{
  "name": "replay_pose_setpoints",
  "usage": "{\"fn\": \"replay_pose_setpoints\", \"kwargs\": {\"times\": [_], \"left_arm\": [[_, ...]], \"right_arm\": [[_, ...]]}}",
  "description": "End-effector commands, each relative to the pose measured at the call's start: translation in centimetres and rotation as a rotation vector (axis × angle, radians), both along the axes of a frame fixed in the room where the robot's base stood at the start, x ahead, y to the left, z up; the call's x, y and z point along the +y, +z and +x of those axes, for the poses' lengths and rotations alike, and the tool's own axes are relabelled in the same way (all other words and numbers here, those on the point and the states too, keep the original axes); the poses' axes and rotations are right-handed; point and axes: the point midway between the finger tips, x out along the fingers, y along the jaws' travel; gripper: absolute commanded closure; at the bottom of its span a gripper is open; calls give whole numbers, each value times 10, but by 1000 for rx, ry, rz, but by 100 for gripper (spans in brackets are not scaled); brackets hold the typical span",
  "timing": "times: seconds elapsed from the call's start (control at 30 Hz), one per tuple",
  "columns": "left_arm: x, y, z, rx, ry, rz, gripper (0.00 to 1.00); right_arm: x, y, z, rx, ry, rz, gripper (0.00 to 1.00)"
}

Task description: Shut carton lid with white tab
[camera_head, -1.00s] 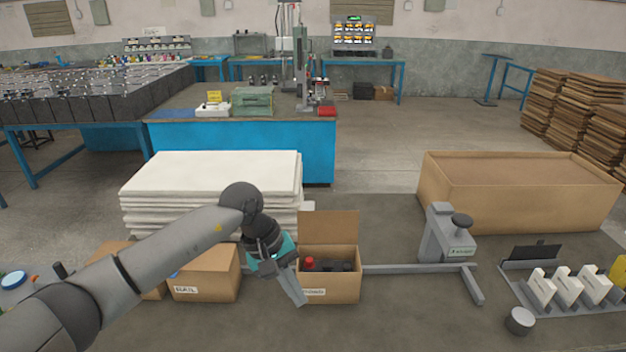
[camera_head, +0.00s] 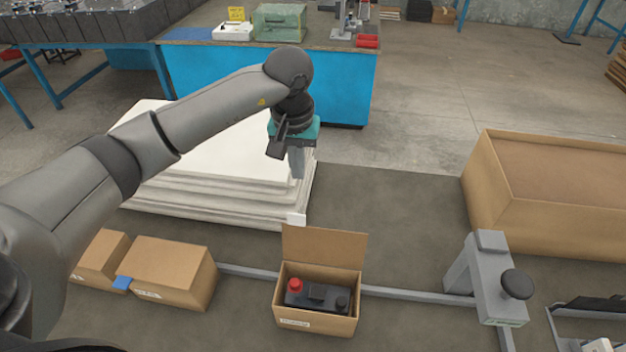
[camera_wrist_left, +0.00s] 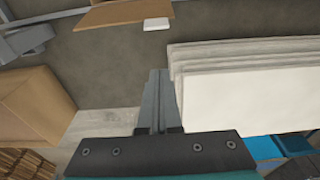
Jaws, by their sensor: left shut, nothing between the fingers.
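The open carton (camera_head: 318,322) stands on the grey surface, with a dark battery (camera_head: 316,297) with a red cap inside it. Its lid (camera_head: 324,248) stands up at the back edge. A white tab (camera_head: 297,219) sticks up at the lid's top left corner. My left gripper (camera_head: 297,176) is shut and empty, above and behind the lid, in front of the white sheets, apart from the tab. In the left wrist view, the lid (camera_wrist_left: 122,12) and the white tab (camera_wrist_left: 157,24) show at the top, beyond the shut fingers (camera_wrist_left: 156,78). My right gripper is not in view.
Two closed cartons (camera_head: 172,270) stand to the left, one with a blue tab (camera_head: 123,283). A stack of white sheets (camera_head: 215,205) lies behind. A grey stand with a dark knob (camera_head: 490,275) and a large cardboard box (camera_head: 560,235) are at right.

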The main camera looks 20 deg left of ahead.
Motion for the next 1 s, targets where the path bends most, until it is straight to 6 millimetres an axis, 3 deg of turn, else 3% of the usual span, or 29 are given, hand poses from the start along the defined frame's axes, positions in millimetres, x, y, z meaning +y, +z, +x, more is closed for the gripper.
{"fn": "replay_pose_setpoints", "kwargs": {"times": [0.27, 0.7, 1.0], "left_arm": [[0, -16, 1, 5, 2, -2, 100], [2, -104, 10, 5, 3, -3, 100], [-5, -91, -20, 1, 0, -2, 100]], "right_arm": [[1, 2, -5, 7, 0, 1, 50], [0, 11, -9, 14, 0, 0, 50], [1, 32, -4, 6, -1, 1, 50]]}}
